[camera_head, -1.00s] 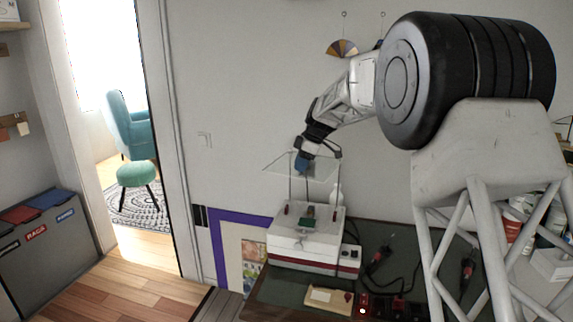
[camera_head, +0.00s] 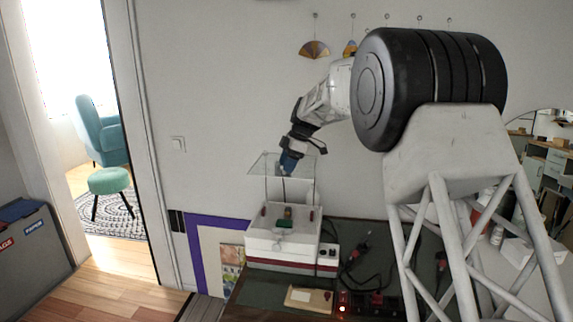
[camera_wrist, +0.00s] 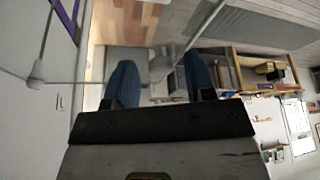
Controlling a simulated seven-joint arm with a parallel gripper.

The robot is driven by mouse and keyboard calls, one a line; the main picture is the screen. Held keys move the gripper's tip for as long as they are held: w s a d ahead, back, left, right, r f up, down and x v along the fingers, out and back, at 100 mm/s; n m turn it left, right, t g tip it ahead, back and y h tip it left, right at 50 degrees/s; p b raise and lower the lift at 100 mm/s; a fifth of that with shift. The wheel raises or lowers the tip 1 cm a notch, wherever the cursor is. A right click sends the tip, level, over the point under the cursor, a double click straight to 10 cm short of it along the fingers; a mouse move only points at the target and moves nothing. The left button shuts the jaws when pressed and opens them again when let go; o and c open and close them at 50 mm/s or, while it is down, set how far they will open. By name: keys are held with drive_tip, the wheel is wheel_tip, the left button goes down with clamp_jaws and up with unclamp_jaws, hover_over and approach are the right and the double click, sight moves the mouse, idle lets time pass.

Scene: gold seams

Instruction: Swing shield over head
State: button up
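A clear shield panel (camera_head: 258,165) stands on thin supports above a white bench machine (camera_head: 283,245) with a red stripe. On the machine's top are a small green piece (camera_head: 284,223) and two red-tipped posts. My gripper (camera_head: 289,163) points down at the panel's upper part, above the machine. In the wrist view its two blue fingers (camera_wrist: 161,88) stand wide apart, with nothing clearly held between them. A thin grey rod with a round knob (camera_wrist: 38,70) runs across behind the fingers. I cannot tell whether a finger touches the panel.
The machine stands on a dark green bench top (camera_head: 262,291). A tan block (camera_head: 308,298), a lit red switch (camera_head: 342,308) and a red-handled tool with a cord (camera_head: 357,252) lie in front and right. Fan ornaments (camera_head: 314,49) hang on the wall behind.

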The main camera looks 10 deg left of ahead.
idle(0.3)
drive_tip(key=v, duration=0.7)
drive_tip(key=shift+d+r, duration=0.15)
drive_tip(key=shift+r, duration=0.15)
drive_tip(key=s+d+r+m+t+h, duration=0.15)
drive_tip(key=s+d+m, duration=0.45)
drive_tip(key=s+d, duration=0.65)
drive_tip(key=s+d+r+m+t, duration=0.1)
drive_tip(key=s+d+r+m, duration=0.2)
drive_tip(key=s+d+m, duration=0.85)
drive_tip(key=s+d+f+m, duration=0.1)
drive_tip(key=s+d+f, duration=0.2)
drive_tip(key=s, duration=0.9)
drive_tip(key=s+d+f+m+t+h, duration=0.1)
drive_tip(key=s+f, duration=0.5)
drive_tip(key=s, duration=0.6)
drive_tip(key=s+d+f+m+t+h, duration=0.1)
drive_tip(key=s+d+f+m, duration=0.2)
drive_tip(key=s, duration=0.9)
wheel_tip(320, 180, down, 2)
drive_tip(key=shift+s+d+f, duration=0.1)
drive_tip(key=shift+s+d, duration=0.3)
drive_tip(key=shift+d, duration=0.8)
